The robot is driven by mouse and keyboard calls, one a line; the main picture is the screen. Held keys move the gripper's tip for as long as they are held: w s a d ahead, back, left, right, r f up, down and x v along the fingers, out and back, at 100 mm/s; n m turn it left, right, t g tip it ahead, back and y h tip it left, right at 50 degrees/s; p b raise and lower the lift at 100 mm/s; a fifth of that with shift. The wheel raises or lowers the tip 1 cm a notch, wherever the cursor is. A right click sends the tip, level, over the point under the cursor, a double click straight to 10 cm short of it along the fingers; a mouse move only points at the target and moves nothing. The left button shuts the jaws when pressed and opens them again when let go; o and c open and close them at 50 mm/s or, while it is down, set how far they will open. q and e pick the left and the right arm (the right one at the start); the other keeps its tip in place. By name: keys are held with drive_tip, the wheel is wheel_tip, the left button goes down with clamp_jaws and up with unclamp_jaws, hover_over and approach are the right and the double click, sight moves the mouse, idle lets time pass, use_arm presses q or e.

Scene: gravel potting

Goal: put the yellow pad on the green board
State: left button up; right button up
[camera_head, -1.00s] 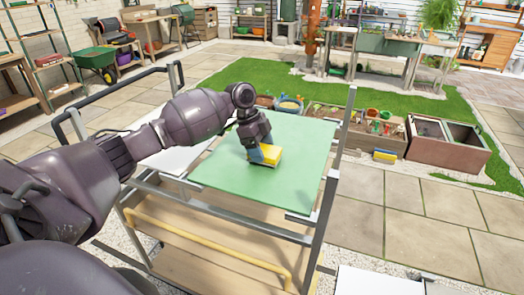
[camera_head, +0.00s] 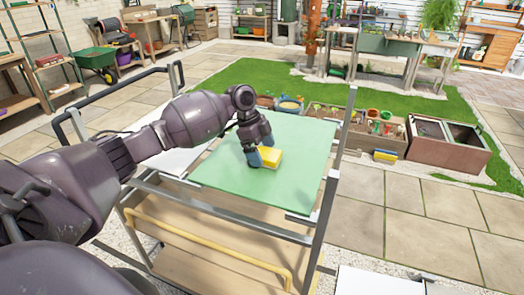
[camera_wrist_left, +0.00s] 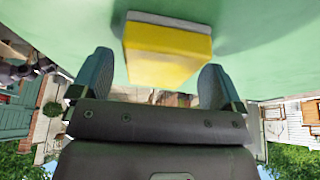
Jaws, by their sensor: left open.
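The yellow pad (camera_head: 269,157) rests on the green board (camera_head: 309,170), which lies on top of the metal cart. In the left wrist view the yellow pad (camera_wrist_left: 166,55) has a grey layer on the side against the green board (camera_wrist_left: 270,62). My left gripper (camera_head: 262,158) is at the pad, over the board. In the wrist view its two blue-grey fingers (camera_wrist_left: 152,85) are open, one on each side of the pad, with a gap at both sides. My right gripper is not in view.
The cart's metal posts and rails (camera_head: 327,195) frame the board. A white panel (camera_head: 165,155) lies left of the board under my left arm. Planter boxes (camera_head: 447,143) and a second yellow and blue pad (camera_head: 385,155) are on the ground to the right.

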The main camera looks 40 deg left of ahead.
use_arm(q)
drive_tip(key=v, duration=1.1)
drive_tip(key=shift+r, duration=0.35)
drive_tip(key=shift+s+a+p, duration=0.1)
drive_tip(key=shift+a+p, duration=0.05)
drive_tip(key=shift+p, duration=0.15)
